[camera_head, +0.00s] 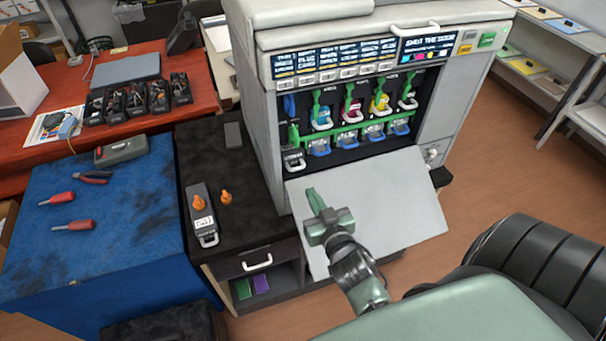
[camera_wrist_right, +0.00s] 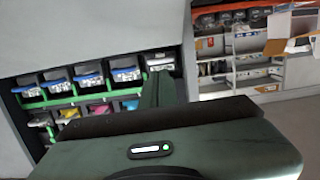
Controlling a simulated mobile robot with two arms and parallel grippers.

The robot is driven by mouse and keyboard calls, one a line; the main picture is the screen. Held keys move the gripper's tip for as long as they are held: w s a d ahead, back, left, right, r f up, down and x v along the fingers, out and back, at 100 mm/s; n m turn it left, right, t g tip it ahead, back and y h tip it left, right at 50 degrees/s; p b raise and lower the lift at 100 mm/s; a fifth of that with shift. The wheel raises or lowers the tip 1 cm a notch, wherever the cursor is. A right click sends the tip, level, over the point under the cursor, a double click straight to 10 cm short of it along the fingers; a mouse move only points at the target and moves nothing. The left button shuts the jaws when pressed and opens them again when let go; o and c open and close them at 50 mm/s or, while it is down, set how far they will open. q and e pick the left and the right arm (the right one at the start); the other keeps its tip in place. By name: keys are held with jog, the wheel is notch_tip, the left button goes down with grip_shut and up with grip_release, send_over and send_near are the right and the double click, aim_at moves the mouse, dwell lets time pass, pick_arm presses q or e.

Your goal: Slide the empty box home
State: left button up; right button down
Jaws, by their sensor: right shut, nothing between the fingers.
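The printer (camera_head: 262,120) stands with its front flap (camera_head: 380,200) folded down and its bay open. A dark box with a pale handle (camera_head: 293,160) sits in the lower left slot of the bay; how deep it sits is hard to tell. It also shows in the right wrist view (camera_wrist_right: 160,62), partly hidden by my fingers. My right gripper (camera_head: 314,198) is shut and empty, above the flap and in front of that slot, apart from the box in the head view. A second dark box (camera_head: 201,215), with a white label and handle, lies on the black cabinet. My left gripper is not in view.
Blue-fronted boxes (camera_head: 347,144) and coloured cartridges with green levers fill the bay right of the slot. An orange piece (camera_head: 226,198) lies on the black cabinet (camera_head: 250,222). The blue table (camera_head: 130,235) at left holds pliers and screwdrivers.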

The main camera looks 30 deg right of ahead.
aim_at(298, 169)
jog(key=shift+w, duration=0.4)
jog(key=b+x, duration=0.1)
jog(key=x, duration=0.4)
jog(key=shift+w+d+f+b, duration=0.15)
jog(key=shift+w+f+b, duration=0.05)
jog(key=shift+w+b, duration=0.15)
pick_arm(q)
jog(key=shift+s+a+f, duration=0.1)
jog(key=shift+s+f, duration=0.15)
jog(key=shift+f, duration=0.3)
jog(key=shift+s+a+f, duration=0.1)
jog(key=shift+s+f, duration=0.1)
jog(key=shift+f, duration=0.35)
pick_arm(e)
jog(key=shift+w+d, duration=0.15)
jog(key=shift+w, duration=0.35)
jog(key=shift+r+x, duration=0.2)
jog(key=shift+x, duration=1.2)
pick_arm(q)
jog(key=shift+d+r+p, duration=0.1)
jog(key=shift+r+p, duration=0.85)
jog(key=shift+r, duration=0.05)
pick_arm(e)
jog(key=shift+f+v, duration=0.2)
jog(key=shift+v, duration=1.3)
jog(key=shift+f+v, duration=0.25)
jog(key=shift+v, duration=1.25)
jog(key=shift+f+v, duration=0.2)
jog(key=shift+v, duration=1.25)
